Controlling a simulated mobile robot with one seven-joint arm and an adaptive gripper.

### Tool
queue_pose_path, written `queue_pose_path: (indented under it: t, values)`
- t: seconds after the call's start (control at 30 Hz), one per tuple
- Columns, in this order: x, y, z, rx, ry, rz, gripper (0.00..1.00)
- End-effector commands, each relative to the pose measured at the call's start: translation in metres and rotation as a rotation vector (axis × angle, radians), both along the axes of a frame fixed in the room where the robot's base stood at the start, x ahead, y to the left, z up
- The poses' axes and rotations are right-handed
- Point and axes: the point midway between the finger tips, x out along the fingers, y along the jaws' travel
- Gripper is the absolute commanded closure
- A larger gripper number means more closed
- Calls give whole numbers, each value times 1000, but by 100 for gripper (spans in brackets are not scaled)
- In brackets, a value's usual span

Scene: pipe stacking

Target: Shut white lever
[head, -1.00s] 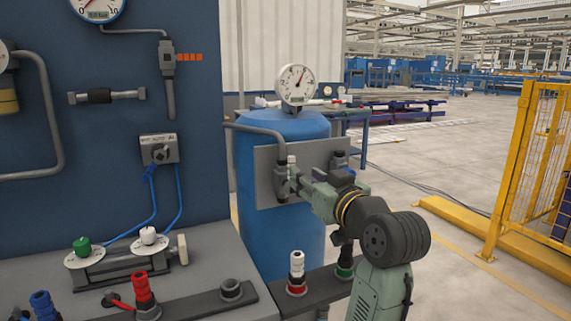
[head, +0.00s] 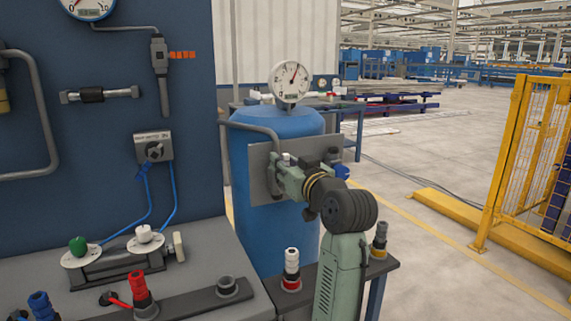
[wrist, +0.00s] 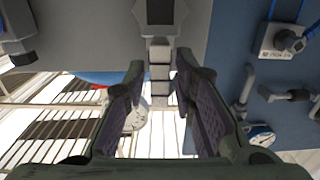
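A white-capped, upright fitting (head: 285,157), which I take to be the white lever, stands at the left side of a grey plate (head: 262,190) on the blue tank (head: 262,236). My gripper (head: 281,180) is at this fitting in the head view and covers most of it. In the wrist view my gripper (wrist: 160,98) is open. A pale grey segmented piece (wrist: 160,72) stands between its fingers, with gaps on both sides. I cannot tell for sure that this piece is the white lever.
A round gauge (head: 291,80) stands above the tank. A grey pipe (head: 252,130) bends in to the plate from the left. A blue panel (head: 110,120) and a bench (head: 215,262) with coloured knobs are at left. A yellow fence (head: 520,150) stands at right, with open floor between.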

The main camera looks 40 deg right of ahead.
Motion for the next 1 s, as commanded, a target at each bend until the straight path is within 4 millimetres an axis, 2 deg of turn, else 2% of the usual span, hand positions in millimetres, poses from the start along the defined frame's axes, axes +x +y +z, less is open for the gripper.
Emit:
queue_pose_path:
  t: [0.33,1.0]
  values:
    - [0,0,0,0,0,0,100]
    - [0,0,0,2,0,0,100]
